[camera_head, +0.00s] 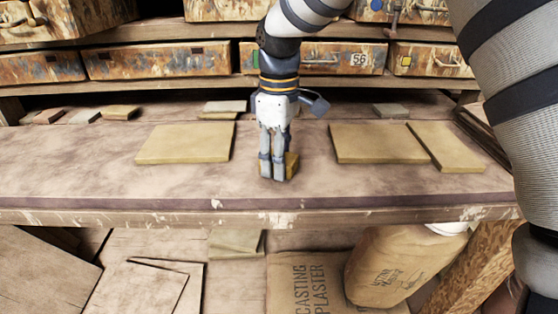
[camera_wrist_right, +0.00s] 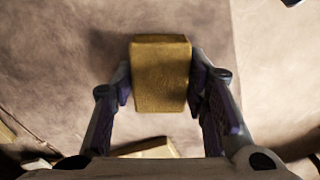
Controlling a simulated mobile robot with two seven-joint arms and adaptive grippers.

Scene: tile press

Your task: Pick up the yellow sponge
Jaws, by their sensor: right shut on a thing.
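The yellow sponge (camera_wrist_right: 160,75) is a small block between the two fingers of my right gripper (camera_wrist_right: 161,82) in the right wrist view. The fingers press on its left and right sides. In the head view my right gripper (camera_head: 274,172) points down at the workbench, with the sponge (camera_head: 291,166) partly hidden behind the fingers. The sponge is at or just above the bench top; I cannot tell whether it touches. My left gripper is not in view.
Flat yellowish tiles lie on the workbench (camera_head: 250,196): one at the left (camera_head: 186,143), two at the right (camera_head: 380,143) (camera_head: 446,146). Smaller pieces lie along the back, below shelves of worn drawers (camera_head: 157,62). Below the bench are plaster sacks (camera_head: 310,284) and boards.

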